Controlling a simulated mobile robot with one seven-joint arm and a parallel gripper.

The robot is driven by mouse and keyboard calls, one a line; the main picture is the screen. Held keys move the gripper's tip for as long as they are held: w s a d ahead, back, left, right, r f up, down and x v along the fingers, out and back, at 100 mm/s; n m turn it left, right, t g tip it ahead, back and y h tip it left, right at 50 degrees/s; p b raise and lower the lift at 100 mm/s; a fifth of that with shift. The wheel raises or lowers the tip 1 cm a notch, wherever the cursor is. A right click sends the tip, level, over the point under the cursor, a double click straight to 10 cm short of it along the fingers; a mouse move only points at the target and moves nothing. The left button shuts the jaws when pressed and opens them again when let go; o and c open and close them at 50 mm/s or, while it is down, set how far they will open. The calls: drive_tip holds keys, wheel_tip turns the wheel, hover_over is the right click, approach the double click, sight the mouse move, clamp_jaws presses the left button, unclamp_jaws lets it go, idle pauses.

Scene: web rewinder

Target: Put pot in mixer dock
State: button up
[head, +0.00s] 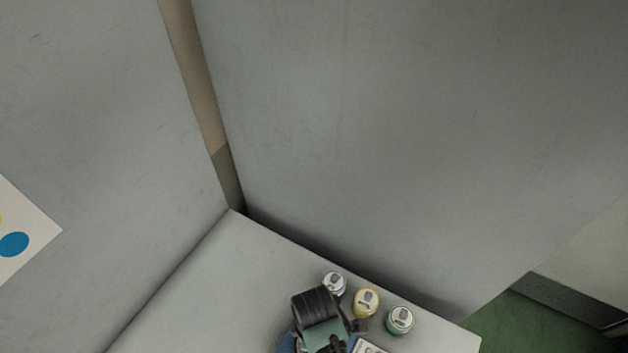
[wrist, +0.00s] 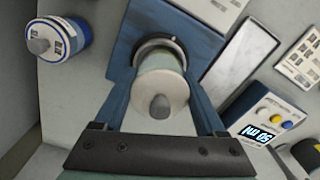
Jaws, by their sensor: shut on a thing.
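In the wrist view, a pot (wrist: 163,92) with a pale lid and a grey knob stands between the two long fingers of my gripper (wrist: 160,78), which is shut on it. Behind the pot is a dark ring (wrist: 150,46) on a blue base (wrist: 122,42), which looks like the mixer dock. The pot's lower part is hidden, so I cannot tell whether it is seated in the ring or held just above it. In the head view, my dark arm end hides most of this spot.
In the head view, white (head: 334,283), yellow (head: 366,302) and green (head: 400,320) lidded containers line the worktop (head: 200,290) edge. In the wrist view, a blue-banded pot (wrist: 58,38) stands left, and a control box (wrist: 262,112) with a lit display stands right. Panels wall the back.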

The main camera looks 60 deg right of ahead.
drive_tip(key=shift+f, duration=0.55)
idle(0.4)
drive_tip(key=o, duration=1.4)
wheel_tip(320, 180, up, 11)
drive_tip(key=p, duration=1.1)
